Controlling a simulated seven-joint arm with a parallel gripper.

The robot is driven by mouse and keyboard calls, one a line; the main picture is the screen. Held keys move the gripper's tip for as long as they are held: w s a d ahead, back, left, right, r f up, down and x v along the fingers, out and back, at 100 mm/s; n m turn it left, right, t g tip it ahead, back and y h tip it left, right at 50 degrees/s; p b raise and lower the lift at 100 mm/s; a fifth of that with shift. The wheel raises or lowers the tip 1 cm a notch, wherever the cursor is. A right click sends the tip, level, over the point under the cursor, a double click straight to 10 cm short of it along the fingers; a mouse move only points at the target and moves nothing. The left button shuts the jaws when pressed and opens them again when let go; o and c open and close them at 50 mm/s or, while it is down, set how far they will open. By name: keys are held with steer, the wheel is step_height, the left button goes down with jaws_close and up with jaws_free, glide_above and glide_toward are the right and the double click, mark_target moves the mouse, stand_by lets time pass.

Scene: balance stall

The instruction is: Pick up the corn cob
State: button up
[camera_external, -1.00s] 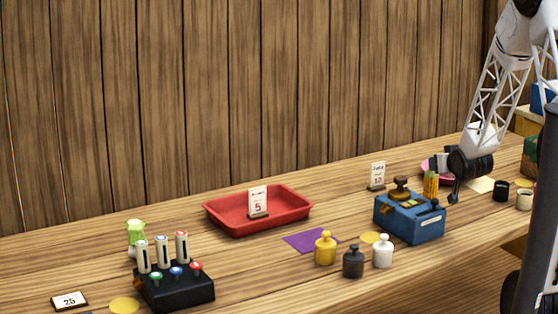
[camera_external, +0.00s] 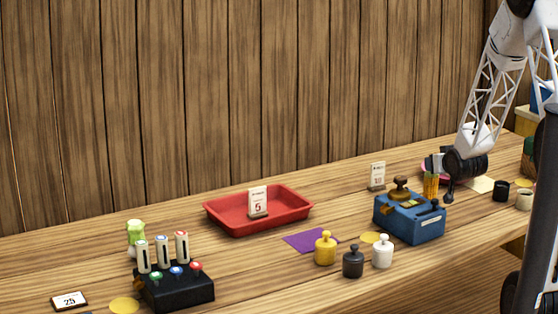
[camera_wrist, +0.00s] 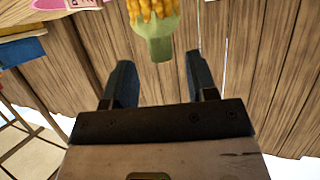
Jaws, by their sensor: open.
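The corn cob (camera_wrist: 155,28) shows at the top of the wrist view, with yellow kernels and a pale green base end pointing toward my gripper; its far end is cut off by the frame. My gripper (camera_wrist: 159,60) is open, and the green end lies between the lines of its two dark fingers, at or just beyond their tips. No contact is visible. In the external view, my gripper (camera_external: 441,180) is low over the right part of the counter, beside a yellow upright shape (camera_external: 431,186) that may be the cob, partly hidden behind a blue box.
The blue box (camera_external: 410,222) with a brown-handled weight on top stands close to my gripper. Dark and pale cups (camera_external: 501,191) stand to the right. A red tray (camera_external: 290,212) and several knobbed weights (camera_external: 325,249) are farther left.

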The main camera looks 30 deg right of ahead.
steer(key=shift+x, duration=2.55)
steer(key=shift+a+r, duration=0.1)
steer(key=shift+c, duration=0.4)
jaws_close()
